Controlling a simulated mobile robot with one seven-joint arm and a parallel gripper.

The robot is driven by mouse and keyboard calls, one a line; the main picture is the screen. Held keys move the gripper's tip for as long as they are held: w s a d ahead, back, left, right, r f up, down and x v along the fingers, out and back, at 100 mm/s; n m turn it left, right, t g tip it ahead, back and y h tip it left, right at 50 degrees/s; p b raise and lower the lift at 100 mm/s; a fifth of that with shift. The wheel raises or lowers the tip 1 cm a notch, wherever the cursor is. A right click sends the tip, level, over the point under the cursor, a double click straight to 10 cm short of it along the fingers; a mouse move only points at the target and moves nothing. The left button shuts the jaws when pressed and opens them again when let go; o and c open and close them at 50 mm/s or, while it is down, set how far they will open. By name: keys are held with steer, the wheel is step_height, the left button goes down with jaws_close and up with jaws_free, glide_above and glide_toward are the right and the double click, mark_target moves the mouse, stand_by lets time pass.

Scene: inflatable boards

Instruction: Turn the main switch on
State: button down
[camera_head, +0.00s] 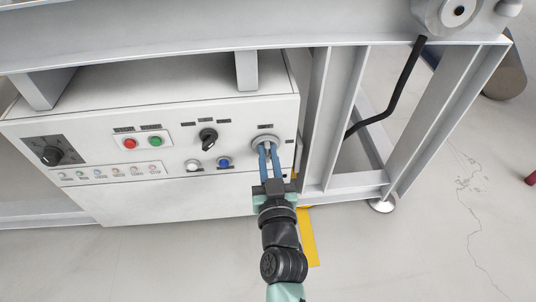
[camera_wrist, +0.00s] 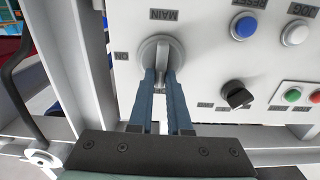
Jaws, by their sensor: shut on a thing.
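The main switch (camera_head: 261,139) is a round grey rotary knob with a raised handle, at the right end of the white control panel. It also shows in the wrist view (camera_wrist: 149,50), where the picture is upside down, with a MAIN label and an ON label beside it. The handle stands roughly upright and does not point at the ON label. My gripper (camera_head: 269,152) faces the panel, its two blue fingers shut on the handle, one on each side. The fingers (camera_wrist: 162,78) hide part of the handle.
The panel (camera_head: 110,190) also bears red (camera_head: 130,143) and green (camera_head: 155,142) buttons, a black selector (camera_head: 208,138), white and blue buttons, and a black dial at the left (camera_head: 51,156). Grey frame posts (camera_head: 318,120) stand close on the right. Open floor lies in front.

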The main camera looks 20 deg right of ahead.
steer(key=m, duration=0.5)
steer(key=d+f+m, duration=0.1)
steer(key=m, duration=1.1)
steer(key=shift+s+d+f, duration=0.15)
steer(key=shift+s+f, duration=0.05)
steer(key=shift+m, duration=0.4)
steer(key=c, duration=0.9)
jaws_free()
steer(key=shift+o, duration=0.2)
steer(key=b+v, duration=0.1)
steer(key=v, duration=1.2)
